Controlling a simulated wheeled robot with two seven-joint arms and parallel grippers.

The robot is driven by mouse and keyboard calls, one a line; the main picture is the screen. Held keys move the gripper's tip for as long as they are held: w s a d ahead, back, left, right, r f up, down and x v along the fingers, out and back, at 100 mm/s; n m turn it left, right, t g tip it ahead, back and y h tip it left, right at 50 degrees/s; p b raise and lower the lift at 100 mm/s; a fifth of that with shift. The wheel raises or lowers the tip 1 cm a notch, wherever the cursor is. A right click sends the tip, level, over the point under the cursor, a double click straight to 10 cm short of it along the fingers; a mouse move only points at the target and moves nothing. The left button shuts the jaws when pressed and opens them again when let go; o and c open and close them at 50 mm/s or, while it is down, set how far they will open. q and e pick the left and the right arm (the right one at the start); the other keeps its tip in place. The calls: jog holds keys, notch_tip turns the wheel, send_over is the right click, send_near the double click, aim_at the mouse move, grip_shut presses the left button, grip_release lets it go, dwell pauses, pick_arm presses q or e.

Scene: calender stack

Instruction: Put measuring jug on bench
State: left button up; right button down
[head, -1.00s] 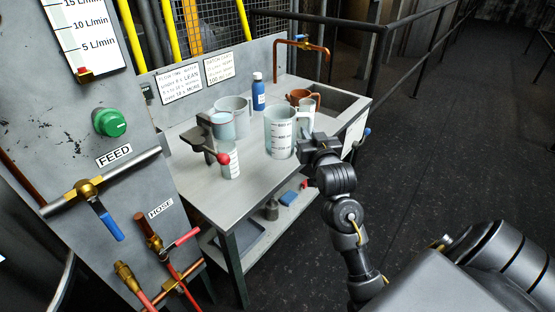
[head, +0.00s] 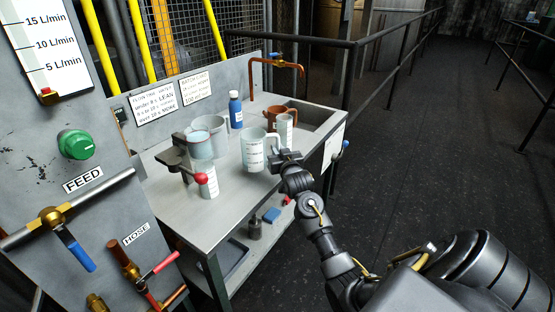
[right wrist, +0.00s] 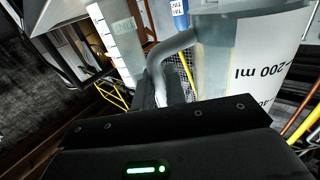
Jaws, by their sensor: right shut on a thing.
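The clear measuring jug (head: 253,153) with a printed scale stands upright at the front right part of the grey bench (head: 205,218). I cannot tell whether its base touches the bench top. My right gripper (head: 284,157) is at the jug's right side, shut on its handle. In the right wrist view the jug (right wrist: 225,60) fills the right side, with a "200 ml" mark upside down, and its grey handle runs down to the gripper (right wrist: 163,105). The fingertips are largely hidden there. My left gripper is not in view.
The sink (head: 312,117) is behind right. The bench's front left is bare.

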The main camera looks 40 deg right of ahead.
jog(key=shift+w+d+f, duration=0.15)
jog(key=shift+w+f, duration=0.05)
jog(key=shift+f, duration=1.6)
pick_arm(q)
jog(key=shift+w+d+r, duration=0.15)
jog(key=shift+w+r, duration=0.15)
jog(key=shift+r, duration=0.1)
pick_arm(e)
jog(key=shift+f, duration=0.15)
jog(key=c, duration=1.5)
grip_release()
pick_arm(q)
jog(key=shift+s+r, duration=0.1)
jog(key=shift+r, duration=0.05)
pick_arm(e)
jog(key=shift+o, duration=0.2)
